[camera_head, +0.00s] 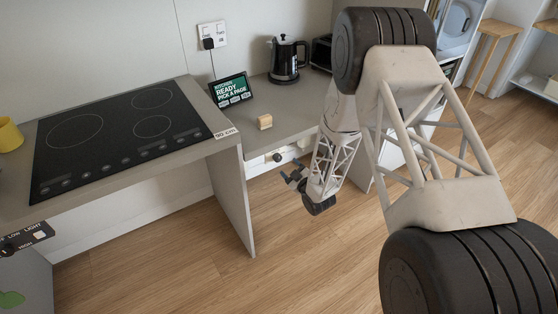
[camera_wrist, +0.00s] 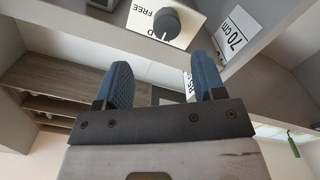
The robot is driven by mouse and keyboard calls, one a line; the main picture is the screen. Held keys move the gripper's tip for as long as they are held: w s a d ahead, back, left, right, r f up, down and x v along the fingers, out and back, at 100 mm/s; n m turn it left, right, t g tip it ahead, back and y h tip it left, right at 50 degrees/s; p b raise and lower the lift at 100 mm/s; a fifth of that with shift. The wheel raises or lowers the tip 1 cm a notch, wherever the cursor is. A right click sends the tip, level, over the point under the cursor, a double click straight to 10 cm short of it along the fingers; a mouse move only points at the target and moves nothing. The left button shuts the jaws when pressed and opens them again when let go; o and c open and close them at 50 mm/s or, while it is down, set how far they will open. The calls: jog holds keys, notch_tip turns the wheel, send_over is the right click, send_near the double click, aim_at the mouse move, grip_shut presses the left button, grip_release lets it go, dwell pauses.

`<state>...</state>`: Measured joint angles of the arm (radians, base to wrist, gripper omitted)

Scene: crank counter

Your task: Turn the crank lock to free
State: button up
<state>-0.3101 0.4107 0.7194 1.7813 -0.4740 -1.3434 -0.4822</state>
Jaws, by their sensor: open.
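The crank lock shows as a dark round knob (camera_wrist: 167,23) on a white plate (camera_wrist: 143,20) marked FREE in the wrist view, where the letters appear inverted. In the head view the dark knob (camera_head: 277,157) is on the front under the lower counter. My gripper (camera_head: 290,174) is open and empty, just in front of and below the knob. In the wrist view its two blue fingers (camera_wrist: 161,62) are spread apart, with the knob beyond their tips and apart from them. The crank's handle and exact angle are not clear.
A side panel (camera_head: 232,200) of the higher hob counter stands left of my gripper. The wooden floor (camera_head: 170,255) in front is open.

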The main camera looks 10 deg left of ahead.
aim_at(279, 159)
jog(key=shift+s+a+f, duration=0.15)
jog(key=shift+a+f, duration=0.1)
jog(key=shift+f, duration=0.2)
jog(key=shift+x, duration=3.9)
jog(key=shift+r, duration=0.1)
jog(key=c, duration=0.9)
